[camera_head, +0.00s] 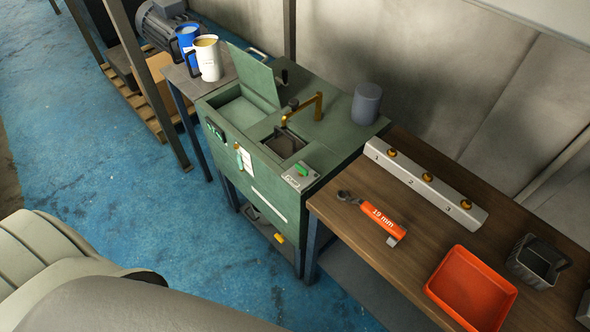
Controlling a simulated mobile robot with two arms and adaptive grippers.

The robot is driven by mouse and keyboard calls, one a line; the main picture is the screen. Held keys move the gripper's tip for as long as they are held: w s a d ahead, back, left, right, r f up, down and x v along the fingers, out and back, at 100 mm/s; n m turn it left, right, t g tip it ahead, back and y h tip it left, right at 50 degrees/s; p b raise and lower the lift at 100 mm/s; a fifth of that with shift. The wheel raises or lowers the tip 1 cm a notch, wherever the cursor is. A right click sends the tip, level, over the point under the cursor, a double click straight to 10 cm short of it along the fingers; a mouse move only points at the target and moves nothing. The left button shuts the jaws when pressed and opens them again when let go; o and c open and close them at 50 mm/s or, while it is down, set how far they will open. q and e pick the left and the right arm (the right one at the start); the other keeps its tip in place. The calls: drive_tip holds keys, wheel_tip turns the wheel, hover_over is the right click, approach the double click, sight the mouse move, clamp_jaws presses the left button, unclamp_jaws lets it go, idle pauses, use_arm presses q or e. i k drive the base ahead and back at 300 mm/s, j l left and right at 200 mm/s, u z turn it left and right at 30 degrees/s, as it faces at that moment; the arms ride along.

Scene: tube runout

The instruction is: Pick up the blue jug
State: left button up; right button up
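The blue jug (186,40) stands upright on a small side table at the upper left. Its dark handle points left, and something light shows inside its mouth. Neither of my grippers shows in the head view. Pale parts of my own body fill the lower left corner.
A green machine cabinet (262,188) with a raised lid (250,75) stands right of the jugs. Further right, a wooden bench (345,232) holds an orange wrench (380,218), a red tray (449,258) and a grey container (525,272). A post (150,85) rises before the side table. Blue floor (95,150) is open.

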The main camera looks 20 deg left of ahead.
sight(186, 34)
drive_tip(key=k+j+u, duration=0.1)
drive_tip(key=j, duration=0.7)
drive_tip(key=k+j, duration=0.1)
drive_tip(key=j, duration=0.75)
drive_tip(key=k+j+u, duration=0.15)
drive_tip(key=j, duration=0.65)
drive_tip(key=i+l+u, duration=0.25)
drive_tip(key=l+u, duration=0.1)
drive_tip(key=u, duration=0.15)
drive_tip(key=i, duration=0.05)
